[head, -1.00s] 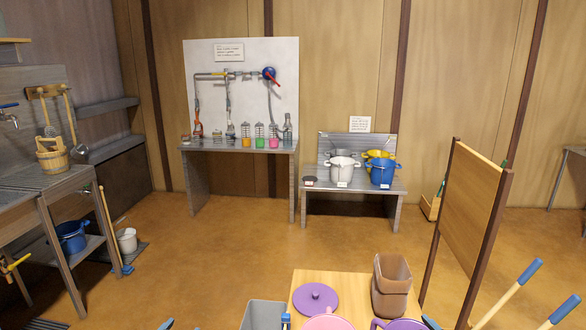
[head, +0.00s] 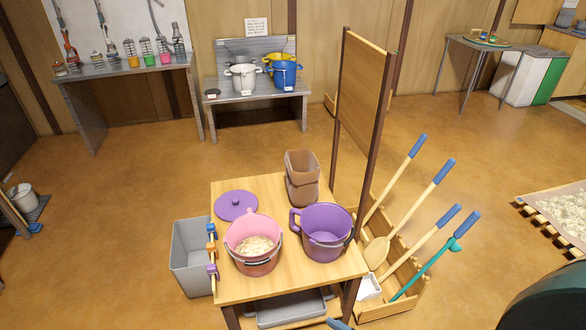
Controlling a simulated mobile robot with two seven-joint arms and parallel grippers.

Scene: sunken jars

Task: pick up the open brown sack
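The open brown sack (head: 302,178) stands upright at the back right of the light wooden table (head: 230,285) in the head view. Its top is open and it looks empty as far as I can see. Its lower part bulges. Nothing touches it from above. A small blue tip at the bottom edge seems to be part of my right gripper (head: 338,324), well in front of the sack; its fingers are cut off by the frame. My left gripper is not in view.
A pink pot (head: 253,262) with pale contents, a purple pot (head: 326,246) and a purple lid (head: 236,205) share the table. A wooden panel (head: 362,100) rises right of the sack. Long-handled tools stand in a wooden rack (head: 398,305). A grey bin (head: 190,265) stands left.

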